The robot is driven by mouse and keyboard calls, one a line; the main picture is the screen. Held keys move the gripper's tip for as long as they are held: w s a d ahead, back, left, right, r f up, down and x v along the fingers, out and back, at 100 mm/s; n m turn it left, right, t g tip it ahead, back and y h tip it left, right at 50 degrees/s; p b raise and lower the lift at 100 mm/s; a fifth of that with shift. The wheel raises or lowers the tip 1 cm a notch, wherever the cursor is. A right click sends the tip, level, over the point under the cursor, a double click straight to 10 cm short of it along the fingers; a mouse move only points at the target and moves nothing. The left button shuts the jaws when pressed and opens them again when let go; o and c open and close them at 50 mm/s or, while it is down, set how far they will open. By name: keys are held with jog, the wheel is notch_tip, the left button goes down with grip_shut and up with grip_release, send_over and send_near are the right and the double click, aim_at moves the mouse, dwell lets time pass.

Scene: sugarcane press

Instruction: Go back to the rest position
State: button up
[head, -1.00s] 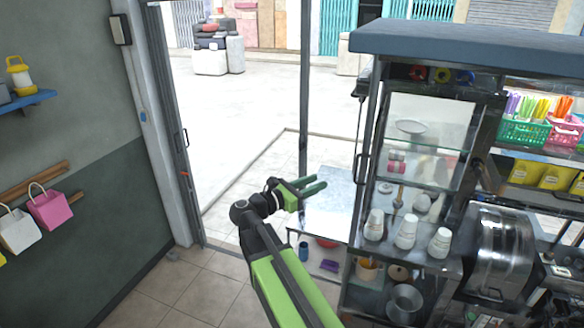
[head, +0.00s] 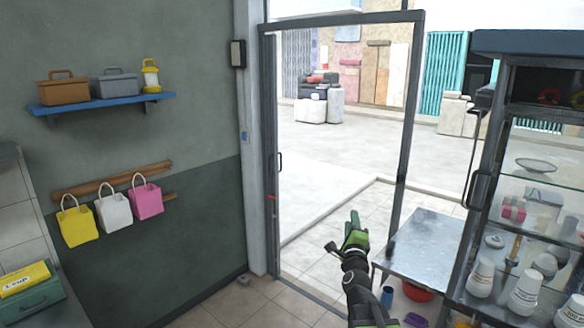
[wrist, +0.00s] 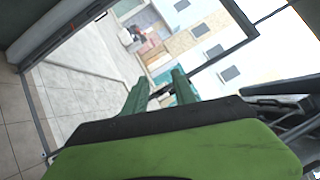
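My gripper (head: 354,222) is in the lower middle of the head view, in front of the doorway and left of the metal table. It touches nothing there. In the wrist view its two green fingers (wrist: 158,92) stand apart with nothing between them, pointing toward the doorway and the street. The task names no other object.
The door frame (head: 270,150) rises behind my gripper. A blue shelf (head: 105,103) and hanging bags (head: 113,212) are on the left wall. Floor in front is clear.

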jog(key=s+a+f+n+g+y+b, duration=0.1)
jog(key=s+a+f+n+g+y, duration=0.2)
jog(key=f+n+g, duration=0.5)
jog(key=s+a+f+n+g+y+b, duration=0.15)
jog(key=s+a+f+n, duration=0.35)
jog(key=f, duration=0.8)
jog(key=s+d+f+n+g+h, duration=0.1)
jog(key=s+d+f+n+g, duration=0.2)
jog(key=s, duration=0.6)
jog(key=s+d+f+n+g+h+p, duration=0.1)
jog(key=s+d+f+n+g, duration=0.2)
jog(key=s+f+n+g, duration=0.3)
jog(key=s+g, duration=0.1)
jog(key=s, duration=0.1)
jog(key=shift+s+n, duration=0.4)
jog(key=shift+d, duration=0.1)
